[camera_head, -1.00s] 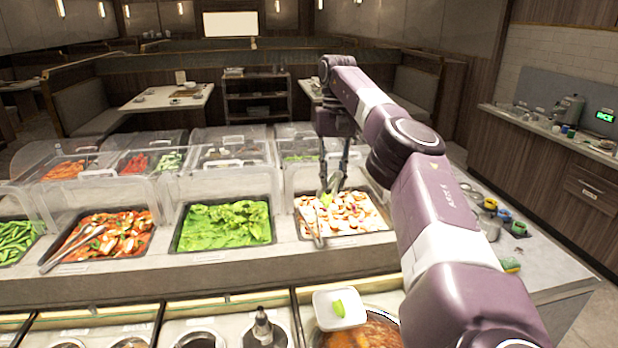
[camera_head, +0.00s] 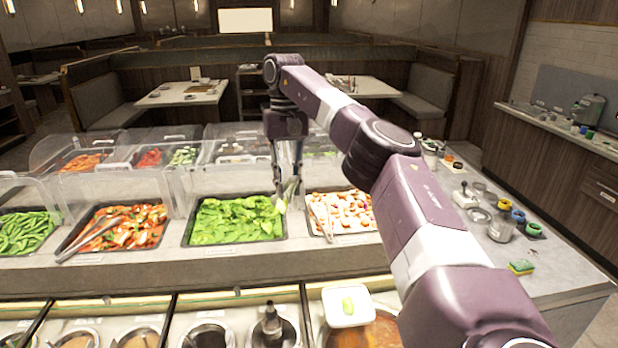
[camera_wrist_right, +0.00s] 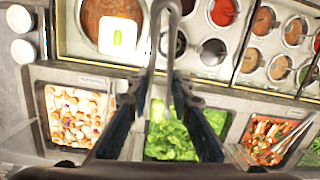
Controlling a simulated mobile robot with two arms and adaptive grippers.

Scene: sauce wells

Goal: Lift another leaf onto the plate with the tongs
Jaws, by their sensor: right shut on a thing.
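My right gripper (camera_head: 287,172) is shut on metal tongs (camera_head: 287,193). It hangs over the right edge of the green leaf tray, near the mushroom tray. In the right wrist view the tongs (camera_wrist_right: 168,45) stand between the two dark fingers of the gripper (camera_wrist_right: 165,115). The green leaves (camera_head: 225,222) fill a black tray; they also show in the wrist view (camera_wrist_right: 168,138). I cannot tell whether the tongs touch or hold a leaf. The white square plate (camera_head: 333,315) stands at the front with one green piece (camera_head: 348,305) on it. My left gripper is out of view.
A tray of sliced mushrooms (camera_head: 350,207) with its own tongs (camera_head: 321,218) lies to the right. A red vegetable tray (camera_head: 125,228) with tongs is to the left. Clear covers (camera_head: 230,180) stand behind the trays. Sauce wells (camera_head: 208,336) line the front.

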